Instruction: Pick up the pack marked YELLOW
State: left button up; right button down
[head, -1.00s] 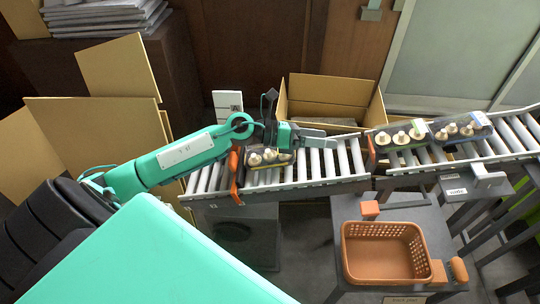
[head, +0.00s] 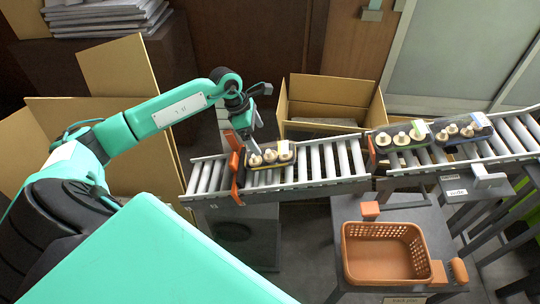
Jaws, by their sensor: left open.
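A dark tray pack of pale mushrooms with a yellow edge (head: 284,154) sits at the left end of the roller conveyor, beside an orange stop. My left gripper (head: 256,146) points down at the left side of this pack, close to its mushrooms. It is open; whether it touches the pack is hard to tell. Two more mushroom packs stand farther right on the conveyor: one with a green edge (head: 418,131) and one with a blue edge (head: 478,125). Lettering on the packs is too small to read. My right gripper is not in view.
The roller conveyor (head: 327,160) runs left to right, with orange stops (head: 237,175). An open cardboard box (head: 345,89) stands behind it. An orange basket (head: 350,262) rests on a grey table in front. More cardboard boxes (head: 110,75) stand at left.

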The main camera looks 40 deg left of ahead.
aim_at(268, 150)
pick_arm(q)
jog(key=x, duration=0.3)
jog(key=shift+d+f, duration=0.15)
jog(key=shift+f, duration=0.05)
jog(key=x, duration=0.5)
jog(key=shift+w+d+r+p, duration=0.1)
jog(key=shift+p, duration=0.2)
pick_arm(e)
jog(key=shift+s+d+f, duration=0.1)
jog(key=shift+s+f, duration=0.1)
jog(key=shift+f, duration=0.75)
pick_arm(q)
jog(key=shift+c, duration=0.4)
jog(key=c, duration=0.8)
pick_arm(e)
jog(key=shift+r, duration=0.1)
pick_arm(q)
jog(key=shift+r, duration=0.1)
jog(key=shift+c, duration=0.2)
